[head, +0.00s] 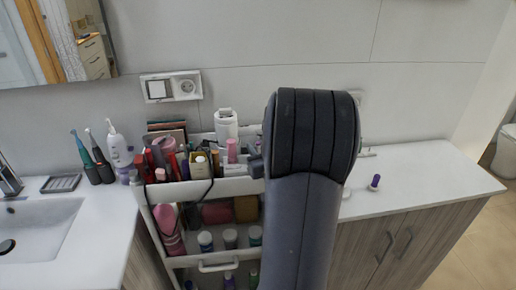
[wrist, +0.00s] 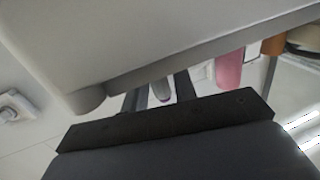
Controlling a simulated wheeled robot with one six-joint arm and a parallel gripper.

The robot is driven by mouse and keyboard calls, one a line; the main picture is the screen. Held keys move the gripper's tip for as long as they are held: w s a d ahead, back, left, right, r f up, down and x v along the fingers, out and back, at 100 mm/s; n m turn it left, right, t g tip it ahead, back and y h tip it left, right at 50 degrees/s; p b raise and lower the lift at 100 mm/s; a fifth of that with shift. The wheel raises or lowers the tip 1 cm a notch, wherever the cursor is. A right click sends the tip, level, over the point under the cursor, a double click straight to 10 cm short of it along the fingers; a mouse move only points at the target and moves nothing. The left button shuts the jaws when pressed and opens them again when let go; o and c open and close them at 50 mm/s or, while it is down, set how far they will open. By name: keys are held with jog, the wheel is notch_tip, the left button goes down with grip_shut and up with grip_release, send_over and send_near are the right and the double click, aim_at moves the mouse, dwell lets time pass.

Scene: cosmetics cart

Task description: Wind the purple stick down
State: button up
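A small purple stick (head: 375,182) stands on the white counter to the right of my arm in the head view; how far it is wound out is too small to tell. My gripper is hidden behind my own arm in the head view. In the wrist view my gripper (wrist: 158,92) shows two dark fingers set apart, their tips partly hidden by a pale panel close above. A small grey-purple item (wrist: 162,90) shows between the fingers, seemingly beyond them; I cannot tell what it is.
A white cart (head: 190,191) full of cosmetics stands between the sink (head: 62,215) and the right counter (head: 430,185). In the wrist view a pale panel (wrist: 190,40) is very close to the fingers, with a pink item (wrist: 229,69) beyond. The right counter is mostly clear.

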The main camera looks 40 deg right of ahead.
grip_shut()
jog(key=shift+f+m+g+h+b, duration=0.15)
jog(key=shift+m+g+h+b, duration=0.25)
jog(key=shift+m+h+b, duration=0.9)
jog(key=b, duration=0.3)
jog(key=shift+a+g+h, duration=0.1)
jog(key=shift+g+h, duration=0.2)
jog(key=m+g+h+b, duration=0.1)
jog(key=h+b, duration=0.1)
jog(key=shift+g+b, duration=0.3)
jog(key=shift+b, duration=0.1)
jog(key=shift+r+m+g+h+p, duration=0.25)
jog(key=shift+m+g+h+p, duration=0.05)
jog(key=shift+m+g+h, duration=1.1)
jog(key=shift+m+g+h+p, duration=0.7)
jog(key=shift+g+p, duration=0.1)
jog(key=shift+p, duration=0.05)
jog(key=shift+m+g+h+p, duration=0.5)
jog(key=shift+m+g, duration=0.1)
jog(key=shift+g, duration=0.2)
jog(key=shift+o, duration=1.2)
grip_release()
